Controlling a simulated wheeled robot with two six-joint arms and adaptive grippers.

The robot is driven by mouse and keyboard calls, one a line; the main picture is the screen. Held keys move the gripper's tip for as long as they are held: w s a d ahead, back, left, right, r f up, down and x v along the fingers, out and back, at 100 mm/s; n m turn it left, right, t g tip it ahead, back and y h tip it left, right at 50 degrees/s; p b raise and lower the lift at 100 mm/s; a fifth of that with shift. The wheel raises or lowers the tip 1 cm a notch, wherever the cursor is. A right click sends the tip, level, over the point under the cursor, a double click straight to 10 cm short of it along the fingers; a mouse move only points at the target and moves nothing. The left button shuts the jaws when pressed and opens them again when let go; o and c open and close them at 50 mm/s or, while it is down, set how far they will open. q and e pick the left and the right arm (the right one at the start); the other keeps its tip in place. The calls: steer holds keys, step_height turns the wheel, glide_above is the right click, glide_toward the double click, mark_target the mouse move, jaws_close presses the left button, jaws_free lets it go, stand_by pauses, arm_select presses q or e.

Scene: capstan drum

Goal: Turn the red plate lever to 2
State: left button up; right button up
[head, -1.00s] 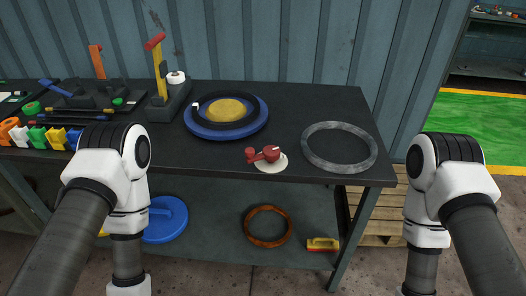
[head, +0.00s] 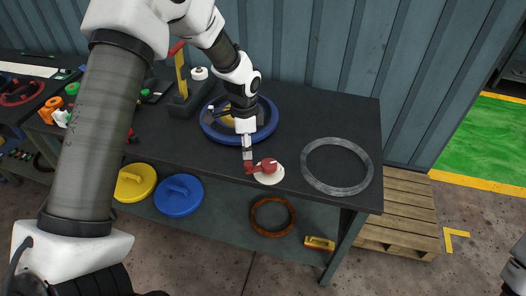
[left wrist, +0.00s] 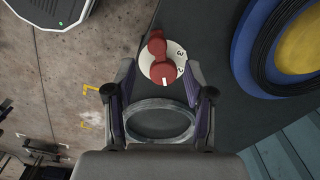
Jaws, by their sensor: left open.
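The red lever (head: 268,166) sits on a round white plate (head: 269,178) near the table's front edge. In the left wrist view the lever (left wrist: 163,72) has a round hub with a white mark and an arm toward the top of the picture. Numbers, apparently a 3 and a 2, show on the right side of the plate (left wrist: 176,50). My left gripper (head: 248,152) is just behind the lever in the head view. In the left wrist view the open gripper (left wrist: 160,78) has its fingers on either side of the hub, with no clear contact.
A grey ring (head: 337,166) lies right of the plate. A blue disc (head: 207,131) with a black ring is behind, partly hidden by my left arm. A yellow-handled lever stand (head: 183,103) is at back left. The shelf below holds an orange-brown ring (head: 272,217).

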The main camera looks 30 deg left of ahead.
mark_target(248, 163)
arm_select(q)
step_height(248, 163, down, 6)
steer(key=shift+w+f+p, duration=0.15)
steer(key=shift+f+p, duration=0.1)
steer(key=shift+p, duration=0.45)
jaws_close()
steer(key=shift+s+d+n, duration=0.15)
steer(key=shift+s+n, duration=0.05)
steer(key=shift+n, duration=0.1)
steer(key=n, duration=0.1)
steer(key=s+d+n, duration=0.1)
steer(key=n, duration=0.1)
steer(key=shift+d+p, duration=0.25)
steer(key=shift+p, duration=0.1)
steer(key=n, duration=0.1)
steer(key=d+n, duration=0.1)
steer(key=shift+s+d+n, duration=0.2)
steer(key=shift+s+n, duration=0.1)
steer(key=shift+n, duration=0.1)
steer(key=n, duration=0.1)
steer(key=d+n, duration=0.1)
steer(key=shift+d+n, duration=0.25)
steer(key=shift+n, duration=0.05)
steer(key=shift+d+n, duration=0.8)
steer(key=shift+n, duration=0.6)
